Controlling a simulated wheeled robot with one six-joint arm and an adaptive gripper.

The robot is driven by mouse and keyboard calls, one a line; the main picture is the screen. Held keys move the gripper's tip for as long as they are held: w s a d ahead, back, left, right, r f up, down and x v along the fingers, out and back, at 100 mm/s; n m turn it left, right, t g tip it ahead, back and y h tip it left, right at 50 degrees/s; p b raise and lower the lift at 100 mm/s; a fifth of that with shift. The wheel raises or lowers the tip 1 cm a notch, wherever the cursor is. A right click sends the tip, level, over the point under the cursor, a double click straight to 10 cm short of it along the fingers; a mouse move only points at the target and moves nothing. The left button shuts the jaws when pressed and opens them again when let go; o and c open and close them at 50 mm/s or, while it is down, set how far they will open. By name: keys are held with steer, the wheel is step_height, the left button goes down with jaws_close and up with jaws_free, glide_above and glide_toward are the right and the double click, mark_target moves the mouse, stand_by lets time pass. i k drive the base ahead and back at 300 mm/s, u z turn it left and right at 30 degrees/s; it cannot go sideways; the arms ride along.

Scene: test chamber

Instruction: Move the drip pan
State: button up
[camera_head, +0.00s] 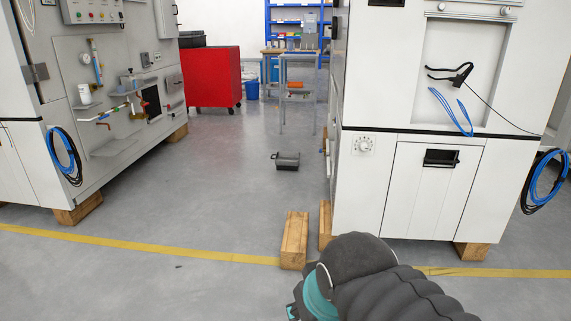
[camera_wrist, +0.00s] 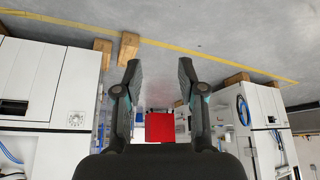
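In the head view my arm shows at the bottom, and my gripper's fingers cannot be seen clearly.
A white machine (camera_head: 408,190) stands on wooden blocks at right, with a loose wooden block (camera_head: 294,240) by its near corner. A grey-panelled machine (camera_head: 110,120) stands at left. A red cabinet (camera_head: 211,78) and blue bin (camera_head: 252,91) are behind.

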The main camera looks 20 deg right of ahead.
mark_target(284, 161)
steer(key=u, duration=0.15)
steer(key=i, duration=1.9)
steer(key=u, duration=0.35)
steer(key=i, duration=1.05)
steer(key=z, duration=0.6)
steer(key=i, duration=1.1)
steer(key=z, duration=0.7)
steer(key=i, duration=1.75)
steer(key=z, duration=0.1)
